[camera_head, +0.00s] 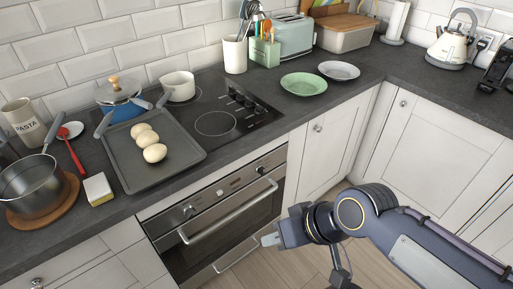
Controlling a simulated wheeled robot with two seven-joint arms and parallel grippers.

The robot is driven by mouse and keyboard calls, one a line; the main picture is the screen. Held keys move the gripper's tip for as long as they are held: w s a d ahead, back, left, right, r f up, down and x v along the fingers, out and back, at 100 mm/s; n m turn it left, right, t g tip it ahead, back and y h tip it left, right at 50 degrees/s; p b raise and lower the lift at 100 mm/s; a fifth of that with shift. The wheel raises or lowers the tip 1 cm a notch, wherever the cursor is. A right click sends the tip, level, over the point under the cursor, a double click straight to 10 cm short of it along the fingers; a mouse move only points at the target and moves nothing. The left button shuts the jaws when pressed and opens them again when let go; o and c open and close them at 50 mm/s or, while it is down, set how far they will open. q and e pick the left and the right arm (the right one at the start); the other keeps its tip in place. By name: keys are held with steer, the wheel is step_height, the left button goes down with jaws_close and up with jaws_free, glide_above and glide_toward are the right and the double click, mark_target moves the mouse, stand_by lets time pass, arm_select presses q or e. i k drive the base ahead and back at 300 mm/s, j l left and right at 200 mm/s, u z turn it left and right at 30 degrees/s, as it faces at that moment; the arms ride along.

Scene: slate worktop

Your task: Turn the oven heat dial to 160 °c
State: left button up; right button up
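The oven (228,218) is built in under the worktop, with a steel control panel and a long bar handle. One round knob (189,211) sits at the panel's left end and another knob (261,171) near its right end. A small dark display lies between them. I cannot read any markings, so I cannot tell which knob is the heat dial or its setting. My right gripper (270,239) is in front of the oven, low and to the right, apart from both knobs. Its fingers are too small to tell open from shut. My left gripper is not in view.
A dark tray (127,177) with bread rolls (154,153) lies partly over the hob (216,123). A pot (31,183) stands at the left. A green plate (304,84) and a white plate (339,70) are right of the hob. The floor before the oven is clear.

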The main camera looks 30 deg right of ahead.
mark_target(261, 169)
steer(key=z, duration=1.1)
steer(key=i+l+u, duration=0.2)
steer(key=u, duration=0.15)
steer(key=i+l+u, duration=0.25)
steer(key=u, duration=0.15)
